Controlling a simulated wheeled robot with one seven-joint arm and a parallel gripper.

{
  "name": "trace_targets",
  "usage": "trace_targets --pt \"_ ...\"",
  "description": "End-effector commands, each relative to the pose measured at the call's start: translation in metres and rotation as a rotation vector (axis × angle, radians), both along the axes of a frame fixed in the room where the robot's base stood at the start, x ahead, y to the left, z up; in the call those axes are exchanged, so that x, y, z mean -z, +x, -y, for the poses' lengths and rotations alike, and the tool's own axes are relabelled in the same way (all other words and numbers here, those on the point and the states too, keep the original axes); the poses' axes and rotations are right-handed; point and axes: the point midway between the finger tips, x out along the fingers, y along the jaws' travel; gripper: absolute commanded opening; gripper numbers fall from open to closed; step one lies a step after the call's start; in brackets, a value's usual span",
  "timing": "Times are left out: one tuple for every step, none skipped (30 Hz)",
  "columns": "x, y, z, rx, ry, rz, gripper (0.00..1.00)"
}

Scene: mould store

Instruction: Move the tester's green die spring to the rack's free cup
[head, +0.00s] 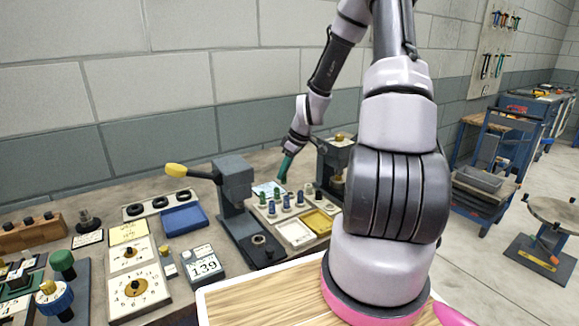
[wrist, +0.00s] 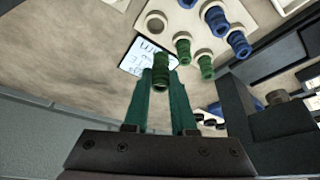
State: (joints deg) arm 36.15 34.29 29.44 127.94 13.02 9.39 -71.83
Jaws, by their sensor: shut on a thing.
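My gripper (wrist: 161,88) has teal fingers, shut on a green die spring (wrist: 161,68) that stands out past the fingertips. In the head view my gripper (head: 284,170) is above the back left of the spring rack (head: 258,211). In the wrist view the rack (wrist: 172,28) has an empty cup (wrist: 155,23) ahead of the held spring, with two other green springs (wrist: 183,49) and blue springs (wrist: 215,19) in nearby cups. The held spring looks apart from the rack. The tester (head: 235,185), a dark press with a yellow-knobbed lever, stands left of the rack; its base seat (head: 259,240) looks empty.
A white label card (wrist: 140,55) lies beside the rack, beneath the held spring in view. A dark machine (head: 338,160) stands close behind the rack on the right. A blue tray (head: 184,219) and a readout showing 139 (head: 205,267) are left of the tester.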

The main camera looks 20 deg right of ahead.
Motion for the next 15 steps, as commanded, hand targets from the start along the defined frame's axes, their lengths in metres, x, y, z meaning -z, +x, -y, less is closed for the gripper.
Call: trace_targets --pt "-0.003 -0.001 0.007 -0.057 0.002 0.002 0.00" --pt "-0.005 -0.002 0.009 -0.093 0.001 0.001 0.00" --pt "-0.008 -0.003 0.012 -0.136 0.000 0.002 0.00" --pt "-0.010 -0.003 0.013 -0.163 0.001 0.002 0.00" --pt "-0.011 -0.004 0.015 -0.186 0.000 0.001 0.00" --pt "-0.013 -0.004 0.016 -0.211 0.001 0.001 0.00" --pt "-0.014 -0.005 0.017 -0.225 0.000 0.000 0.00" --pt "-0.015 -0.005 0.018 -0.236 0.000 0.000 0.00" --pt "-0.015 -0.005 0.018 -0.248 0.000 0.000 0.00" --pt "-0.015 -0.005 0.018 -0.254 0.000 -0.001 0.00" --pt "-0.014 -0.005 0.018 -0.257 0.000 -0.001 0.00" --pt "-0.013 -0.005 0.018 -0.259 0.000 -0.001 0.00" --pt "-0.011 -0.005 0.018 -0.259 0.000 -0.002 0.00" --pt "-0.009 -0.005 0.018 -0.259 0.000 -0.002 0.00" --pt "-0.006 -0.005 0.018 -0.258 -0.001 -0.002 0.00"
